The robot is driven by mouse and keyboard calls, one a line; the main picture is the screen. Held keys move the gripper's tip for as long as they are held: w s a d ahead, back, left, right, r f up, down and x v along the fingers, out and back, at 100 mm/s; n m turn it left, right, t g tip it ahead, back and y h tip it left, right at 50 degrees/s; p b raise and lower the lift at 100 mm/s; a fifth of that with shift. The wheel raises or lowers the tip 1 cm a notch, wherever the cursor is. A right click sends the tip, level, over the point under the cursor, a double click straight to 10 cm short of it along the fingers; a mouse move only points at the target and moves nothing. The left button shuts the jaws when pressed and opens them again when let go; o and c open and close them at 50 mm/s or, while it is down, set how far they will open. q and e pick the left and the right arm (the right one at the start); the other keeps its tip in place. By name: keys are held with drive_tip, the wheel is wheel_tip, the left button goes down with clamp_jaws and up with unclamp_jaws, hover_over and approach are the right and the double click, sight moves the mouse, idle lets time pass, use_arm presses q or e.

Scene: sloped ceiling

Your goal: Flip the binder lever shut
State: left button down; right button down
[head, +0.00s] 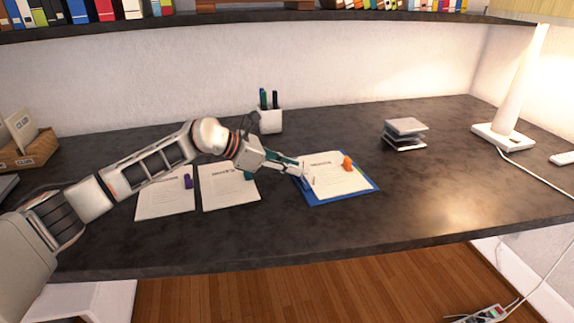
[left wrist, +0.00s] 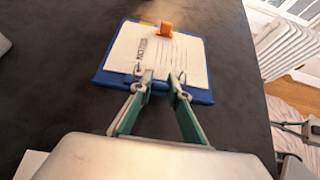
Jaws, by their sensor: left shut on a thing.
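The blue binder (head: 337,200) lies flat on the dark desk with a printed white sheet and an orange clip (head: 347,162) on it. It also shows in the left wrist view (left wrist: 108,77). My left gripper (head: 301,173) reaches in from the left to the binder's left edge. In the left wrist view its fingertips (left wrist: 158,84) are at the binder's near edge, on either side of a small part there. It is shut on this part, seemingly the lever, which the fingers mostly hide. My right gripper (left wrist: 300,134) seems to show partly at the left wrist view's right edge.
Two paper sheets (head: 226,192) with purple and teal clips lie left of the binder. A pen cup (head: 270,122) stands behind. A small stacked tray (head: 405,131) and a lamp (head: 503,136) are at right. The desk right of the binder is clear.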

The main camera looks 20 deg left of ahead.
use_arm(q)
drive_tip(key=shift+w+d+r+g+y+p, duration=0.15)
drive_tip(key=shift+r+g+y+p, duration=0.15)
drive_tip(key=shift+r+p, duration=0.2)
drive_tip(key=shift+w+d+r+g+y+p, duration=0.1)
drive_tip(key=shift+r+g+y+p, duration=0.1)
drive_tip(key=shift+r+y+p, duration=0.2)
drive_tip(key=shift+w+d+g+y+p, duration=0.1)
drive_tip(key=shift+d+g+y+p, duration=0.05)
drive_tip(key=shift+g+y+p, duration=0.2)
drive_tip(key=shift+w+d+f+g+y, duration=0.3)
drive_tip(key=shift+g+y, duration=0.25)
drive_tip(key=shift+y, duration=0.3)
drive_tip(key=shift+w+d+f+g+y, duration=0.2)
drive_tip(key=shift+d+g+y, duration=0.1)
drive_tip(key=shift+g+y, duration=0.35)
use_arm(e)
drive_tip(key=shift+s+d+f, duration=0.25)
drive_tip(key=shift+s+d, duration=0.2)
drive_tip(key=shift+s, duration=0.2)
drive_tip(key=shift+w+r, duration=0.15)
drive_tip(key=shift+r, duration=0.05)
use_arm(q)
drive_tip(key=c, duration=2.2)
unclamp_jaws()
drive_tip(key=shift+d, duration=0.1)
use_arm(e)
drive_tip(key=shift+w, duration=0.1)
